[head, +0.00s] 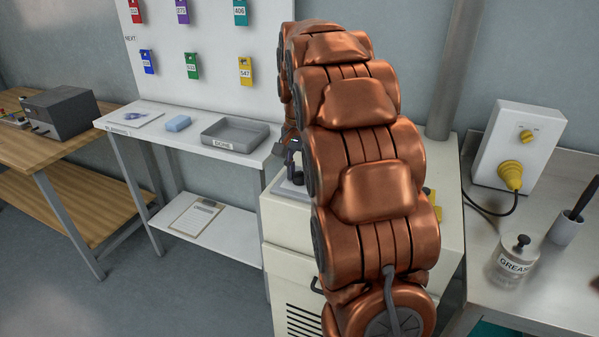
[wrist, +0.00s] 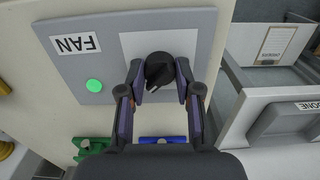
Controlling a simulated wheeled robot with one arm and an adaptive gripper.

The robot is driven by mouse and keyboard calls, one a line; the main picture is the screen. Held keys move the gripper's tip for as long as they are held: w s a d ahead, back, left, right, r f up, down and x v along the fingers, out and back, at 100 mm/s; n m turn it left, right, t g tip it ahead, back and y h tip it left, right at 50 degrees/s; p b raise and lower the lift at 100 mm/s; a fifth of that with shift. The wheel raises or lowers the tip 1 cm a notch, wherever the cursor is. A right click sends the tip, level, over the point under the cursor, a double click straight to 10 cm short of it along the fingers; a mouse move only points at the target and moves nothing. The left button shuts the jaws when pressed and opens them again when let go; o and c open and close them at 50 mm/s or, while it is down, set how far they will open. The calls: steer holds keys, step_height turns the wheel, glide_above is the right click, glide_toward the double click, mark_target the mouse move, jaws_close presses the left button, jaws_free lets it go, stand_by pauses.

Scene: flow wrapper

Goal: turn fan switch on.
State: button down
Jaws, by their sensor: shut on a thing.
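In the wrist view the fan switch (wrist: 158,70) is a black rotary knob on a pale square of a grey panel (wrist: 60,28). A label reading FAN (wrist: 75,45) and a lit green round lamp (wrist: 94,85) are on the same panel. My gripper (wrist: 160,82) is shut on the knob, with one finger on each side of it.
Coloured tags hang on the board behind.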

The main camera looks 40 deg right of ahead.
mark_target(299, 172)
stand_by(0.3)
steer(key=c, duration=0.8)
jaws_free()
steer(key=shift+r, duration=6)
steer(key=shift+a, duration=0.1)
